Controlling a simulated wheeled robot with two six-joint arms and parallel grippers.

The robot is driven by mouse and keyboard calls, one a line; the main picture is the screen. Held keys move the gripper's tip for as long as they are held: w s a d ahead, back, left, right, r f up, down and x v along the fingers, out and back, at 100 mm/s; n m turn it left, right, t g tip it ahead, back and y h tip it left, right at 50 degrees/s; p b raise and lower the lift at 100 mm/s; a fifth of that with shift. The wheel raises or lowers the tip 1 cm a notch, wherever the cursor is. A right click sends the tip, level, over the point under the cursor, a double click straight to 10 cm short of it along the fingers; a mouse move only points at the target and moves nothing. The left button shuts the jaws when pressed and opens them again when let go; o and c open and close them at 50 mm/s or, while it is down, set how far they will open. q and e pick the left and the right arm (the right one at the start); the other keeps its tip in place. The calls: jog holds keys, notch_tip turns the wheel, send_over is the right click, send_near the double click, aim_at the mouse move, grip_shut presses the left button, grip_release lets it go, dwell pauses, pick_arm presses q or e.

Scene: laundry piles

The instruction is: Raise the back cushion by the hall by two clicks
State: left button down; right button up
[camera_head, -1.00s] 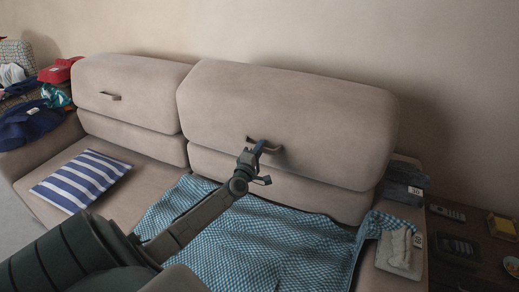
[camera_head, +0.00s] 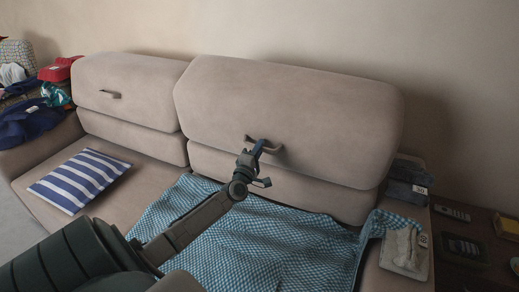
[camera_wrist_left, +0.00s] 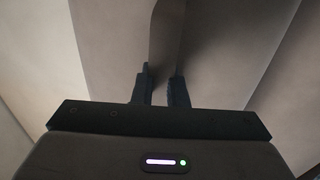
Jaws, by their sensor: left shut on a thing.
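Two beige back cushions stand on the sofa, a left one (camera_head: 130,85) and a larger right one (camera_head: 290,110). Each has a small handle on its front face; the left cushion's handle (camera_head: 110,95) is free. My left gripper (camera_head: 258,147) is shut on the right cushion's handle (camera_head: 275,149), low on its front. In the left wrist view its two dark fingers (camera_wrist_left: 160,88) point at the beige surface, with a narrow brownish strip between them. The pictures do not show which cushion is by the hall. My right gripper is out of view.
A blue checked blanket (camera_head: 240,235) covers the seat under my left arm. A striped pillow (camera_head: 80,180) lies left. Laundry is heaped far left.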

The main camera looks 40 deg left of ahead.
pick_arm(q)
jog(key=c, duration=1.5)
grip_release()
jog(key=shift+s+f, duration=0.1)
jog(key=shift+f, duration=0.1)
jog(key=shift+r, duration=0.1)
jog(key=shift+s, duration=0.1)
jog(key=v, duration=1)
jog(key=shift+s+d, duration=0.1)
jog(key=shift+s, duration=0.15)
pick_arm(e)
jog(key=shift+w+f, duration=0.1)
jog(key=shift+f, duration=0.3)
